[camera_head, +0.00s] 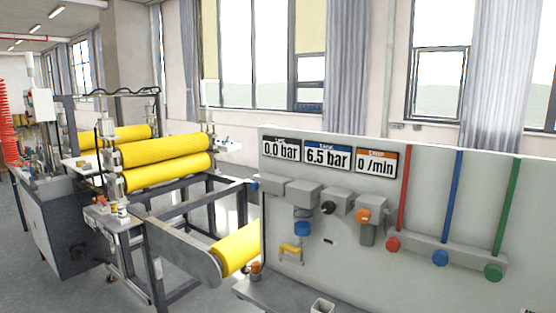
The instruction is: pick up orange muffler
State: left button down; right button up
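A small orange-topped piece (256,267) stands at the left end of the ledge below the grey panel (330,275); it may be the orange muffler, but it is too small to be sure. An orange round part (362,216) sits on the grey fitting in the middle of the panel. Neither my left nor my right gripper is in view.
The panel carries pressure displays (327,157), a blue knob (302,228), and red (393,244), blue (440,258) and green (493,272) round ends on pipes. A white open box (321,306) is at the bottom edge. A machine with yellow rollers (165,152) stands left.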

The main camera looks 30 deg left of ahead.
aim_at(255, 265)
jog(key=u, duration=0.9)
